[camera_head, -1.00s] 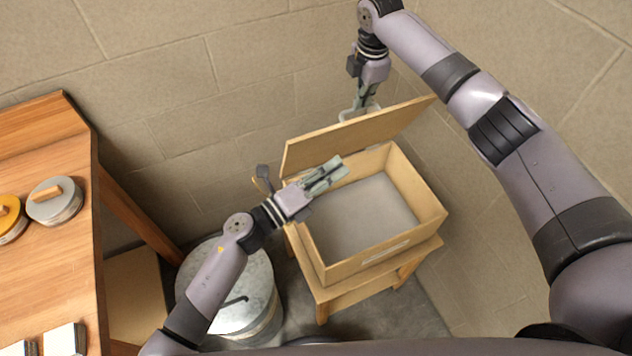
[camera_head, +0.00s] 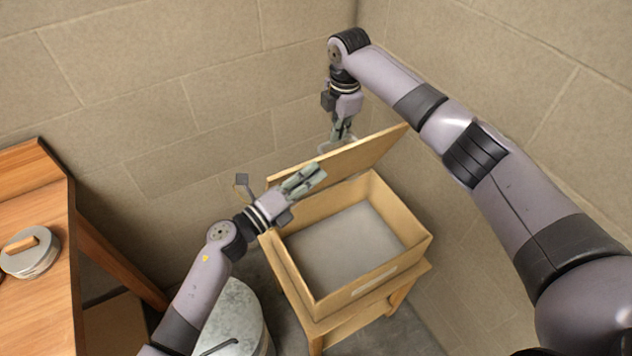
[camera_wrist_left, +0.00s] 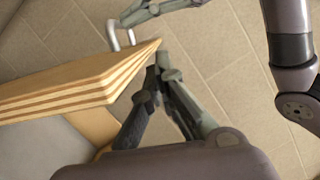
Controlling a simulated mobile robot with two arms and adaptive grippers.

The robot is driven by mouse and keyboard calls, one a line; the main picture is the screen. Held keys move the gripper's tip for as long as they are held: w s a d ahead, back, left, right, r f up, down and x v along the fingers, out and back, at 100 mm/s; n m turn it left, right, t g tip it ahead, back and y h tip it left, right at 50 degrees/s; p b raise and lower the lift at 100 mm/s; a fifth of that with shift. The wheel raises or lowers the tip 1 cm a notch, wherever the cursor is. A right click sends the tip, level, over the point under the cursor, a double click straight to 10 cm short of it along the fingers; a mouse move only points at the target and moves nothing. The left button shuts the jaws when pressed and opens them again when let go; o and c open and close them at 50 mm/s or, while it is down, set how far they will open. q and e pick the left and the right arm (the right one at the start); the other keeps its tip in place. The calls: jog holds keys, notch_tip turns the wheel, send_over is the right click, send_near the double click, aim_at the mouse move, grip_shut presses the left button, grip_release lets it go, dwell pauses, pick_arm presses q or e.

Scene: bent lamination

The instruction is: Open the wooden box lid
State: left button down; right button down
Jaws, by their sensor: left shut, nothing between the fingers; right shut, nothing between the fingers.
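The wooden box (camera_head: 372,283) stands on a small wooden stand, and its grey inside floor shows. Its lid (camera_head: 352,158) is raised at the back and tilted well up from the box. My left gripper (camera_head: 312,174) is shut and empty in front of the lid's left part. In the left wrist view the lid's layered edge (camera_wrist_left: 90,95) is close to the left gripper's fingertips (camera_wrist_left: 160,68); I cannot tell if they touch. My right gripper (camera_head: 338,140) is shut behind the lid, by a pale handle (camera_head: 328,147) at the lid's edge.
A wooden workbench (camera_head: 35,270) with a round lidded tin (camera_head: 30,252) is at the left. A metal drum (camera_head: 235,318) stands beside the box's stand (camera_head: 315,320). Block walls close in behind and to the right.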

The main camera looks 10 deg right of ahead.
jog(key=shift+s+a+f, duration=0.1)
jog(key=shift+s+f, duration=0.1)
jog(key=shift+f, duration=0.3)
jog(key=shift+s+f, duration=0.15)
jog(key=shift+f, duration=0.35)
pick_arm(q)
jog(key=shift+w+a, duration=0.1)
jog(key=shift+w, duration=0.15)
pick_arm(e)
jog(key=c, duration=2.4)
grip_release()
jog(key=c, duration=1.8)
grip_release()
jog(key=shift+o, duration=0.6)
jog(key=shift+w+f, duration=0.1)
pick_arm(q)
jog(key=shift+w+a+f, duration=0.15)
jog(key=shift+w+f, duration=0.15)
jog(key=shift+w, duration=0.15)
pick_arm(e)
jog(key=shift+w+a+f, duration=0.15)
jog(key=shift+w, duration=0.25)
pick_arm(q)
jog(key=shift+s, duration=0.1)
pick_arm(e)
jog(key=shift+s, duration=0.1)
jog(key=shift+r, duration=0.2)
